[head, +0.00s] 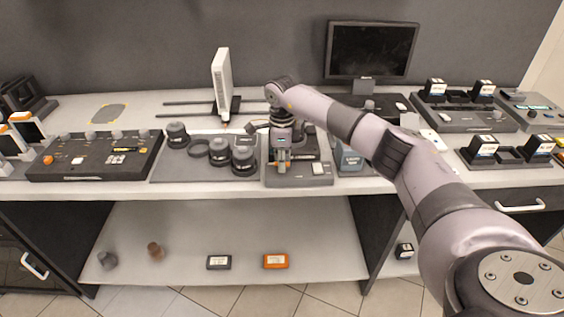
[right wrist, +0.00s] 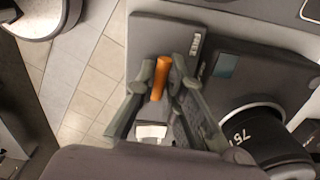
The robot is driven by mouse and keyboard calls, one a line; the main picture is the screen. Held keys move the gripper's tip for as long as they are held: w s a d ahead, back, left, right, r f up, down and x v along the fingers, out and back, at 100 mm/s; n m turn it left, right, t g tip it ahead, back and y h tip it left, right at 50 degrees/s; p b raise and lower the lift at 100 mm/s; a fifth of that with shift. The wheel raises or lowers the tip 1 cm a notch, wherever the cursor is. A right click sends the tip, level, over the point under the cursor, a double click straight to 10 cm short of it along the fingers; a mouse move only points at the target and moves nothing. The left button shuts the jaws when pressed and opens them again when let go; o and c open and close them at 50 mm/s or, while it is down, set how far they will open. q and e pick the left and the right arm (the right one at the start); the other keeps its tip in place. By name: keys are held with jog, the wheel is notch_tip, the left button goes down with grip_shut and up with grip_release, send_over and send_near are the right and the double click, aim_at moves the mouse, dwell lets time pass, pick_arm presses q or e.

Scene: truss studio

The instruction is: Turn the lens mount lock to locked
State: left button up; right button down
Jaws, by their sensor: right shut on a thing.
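The lens mount lock is an orange lever (right wrist: 160,78) on a grey device (right wrist: 150,32). In the right wrist view it stands between the two fingers of my right gripper (right wrist: 163,70), which is shut on it. In the head view my right gripper (head: 282,165) points down over the front left part of the device (head: 312,180), with a bit of the orange lever below the fingertips. A dark lens marked 75 (right wrist: 262,135) lies close to the right finger in the wrist view. The lock's marks cannot be read. My left gripper is not in view.
A grey tray (head: 165,172) with several dark lenses stands just left of the device. A blue-grey box (head: 349,160) stands close on its right. A control panel (head: 95,158) is further left, and a monitor (head: 371,50) stands behind. The lower shelf holds small items.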

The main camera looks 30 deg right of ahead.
jog(key=m, duration=0.4)
jog(key=shift+r, duration=0.1)
jog(key=m+p, duration=0.1)
jog(key=m, duration=0.3)
jog(key=shift+m, duration=0.4)
jog(key=m, duration=0.4)
jog(key=shift+p, duration=0.35)
jog(key=shift+m+p, duration=0.4)
jog(key=shift+m, duration=1.7)
jog(key=c, duration=1.7)
grip_release()
